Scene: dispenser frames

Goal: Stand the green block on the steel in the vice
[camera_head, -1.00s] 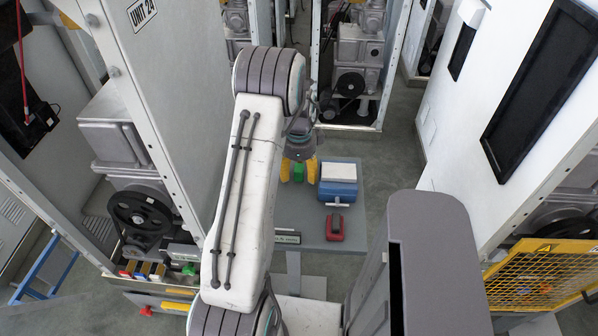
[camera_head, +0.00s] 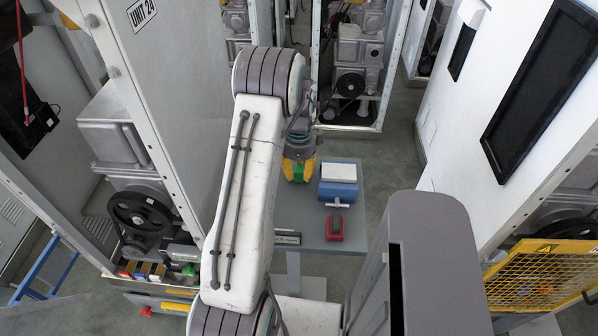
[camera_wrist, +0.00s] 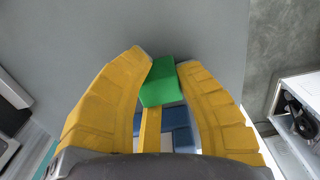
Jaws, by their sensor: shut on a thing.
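My gripper (camera_head: 298,170) is shut on the green block (camera_head: 298,174), with its yellow fingers on either side of it. The wrist view shows the block (camera_wrist: 163,82) between the two side fingers, with another yellow strip below it. I cannot tell whether the block touches the grey table (camera_head: 350,240). The blue vice (camera_head: 338,191) stands just right of my gripper. The pale steel (camera_head: 338,172) lies flat at its top, with nothing on it. In the wrist view, blue surfaces, probably the vice (camera_wrist: 182,125), show behind the fingers.
A red object (camera_head: 334,226) lies on the table in front of the vice's handle. A machine cabinet (camera_head: 150,110) is to the left, and a white cabinet (camera_head: 505,110) is to the right. Grey floor (camera_head: 392,150) is open between the table and the right cabinet.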

